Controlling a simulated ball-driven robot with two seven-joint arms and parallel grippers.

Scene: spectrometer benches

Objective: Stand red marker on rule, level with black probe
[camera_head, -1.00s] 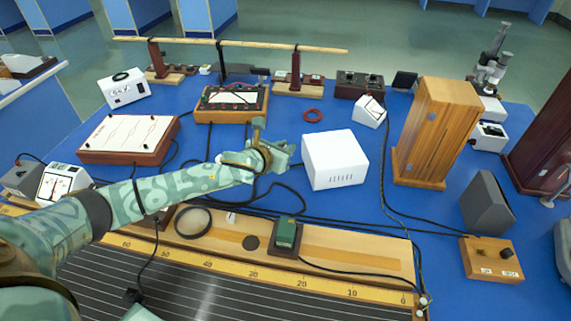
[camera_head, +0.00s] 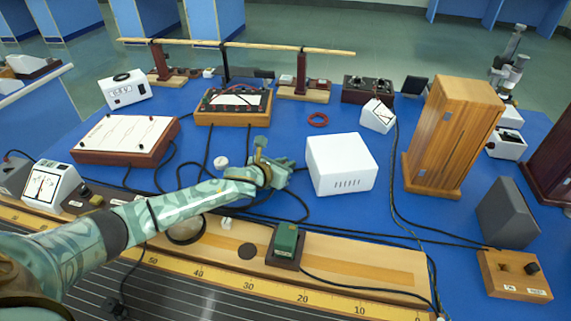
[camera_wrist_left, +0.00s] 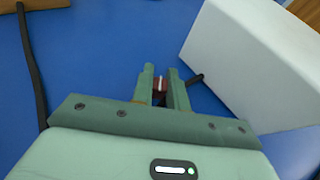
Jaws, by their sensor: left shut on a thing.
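My left gripper (camera_head: 283,171) is over the blue bench, left of the white box. In the left wrist view its fingers (camera_wrist_left: 161,84) are shut on a small red piece with a pale stripe, which looks like the red marker (camera_wrist_left: 161,83). The marker is not clear in the head view. The yellow rule (camera_head: 275,292) runs along the front of the wooden board, with numbers falling to the right. A small black piece on a cable, perhaps the black probe (camera_head: 118,311), lies on the dark lined surface in front of the rule. My right gripper is out of view.
The white box (camera_head: 340,165) stands close right of my left gripper. A green block (camera_head: 286,240) sits on the wooden board behind the rule. A tall wooden box (camera_head: 453,135) stands further right. Black cables cross the bench below the gripper.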

